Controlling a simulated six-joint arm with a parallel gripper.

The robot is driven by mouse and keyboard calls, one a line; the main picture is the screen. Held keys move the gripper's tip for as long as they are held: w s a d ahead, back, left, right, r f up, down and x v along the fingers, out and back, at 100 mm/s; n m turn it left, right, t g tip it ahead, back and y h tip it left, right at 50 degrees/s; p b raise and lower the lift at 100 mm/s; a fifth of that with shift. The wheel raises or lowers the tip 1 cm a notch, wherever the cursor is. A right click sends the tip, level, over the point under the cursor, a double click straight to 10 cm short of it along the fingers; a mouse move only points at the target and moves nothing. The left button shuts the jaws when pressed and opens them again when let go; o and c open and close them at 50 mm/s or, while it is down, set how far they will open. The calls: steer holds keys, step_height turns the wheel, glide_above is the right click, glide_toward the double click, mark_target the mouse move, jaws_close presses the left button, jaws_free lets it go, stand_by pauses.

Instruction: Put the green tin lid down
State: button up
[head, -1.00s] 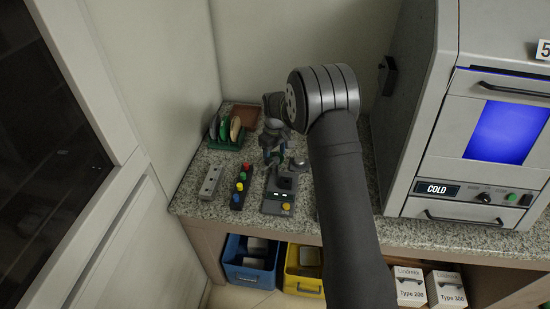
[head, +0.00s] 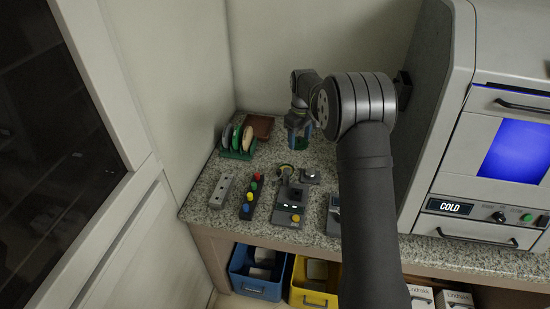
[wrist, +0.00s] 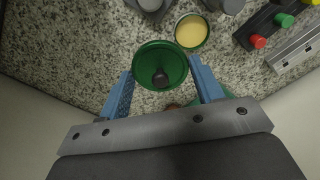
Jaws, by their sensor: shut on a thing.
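The green tin lid (wrist: 148,56), a round green disc with a dark knob, sits between the blue fingers of my gripper (wrist: 163,82) in the wrist view. My gripper is shut on it. In the head view my gripper (head: 300,134) is above the back of the counter, with a little of the green lid (head: 302,143) showing beneath it. An open round tin (wrist: 191,31) with a green rim and pale yellow contents stands apart from the lid. It also shows in the head view (head: 284,170), behind a grey device. The gap between lid and counter is hard to judge.
A green rack (head: 238,154) with several discs and a brown tray (head: 260,126) stand at the back left. A socketed grey block (head: 221,191), a coloured-button strip (head: 250,197) and a grey device (head: 289,218) line the front. Speckled counter (head: 318,155) shows bare around my gripper.

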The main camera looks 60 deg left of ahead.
steer(key=shift+w+a+f, duration=0.3)
steer(key=shift+w+f, duration=0.05)
glide_above(271, 159)
step_height(271, 159, down, 7)
steer(key=shift+s+r, duration=0.15)
steer(key=shift+r, duration=0.05)
steer(key=shift+d+f, duration=0.1)
steer(key=shift+f, duration=1.85)
steer(key=shift+f, duration=0.1)
steer(key=o, duration=0.9)
steer(key=shift+o, duration=0.2)
step_height(271, 159, up, 12)
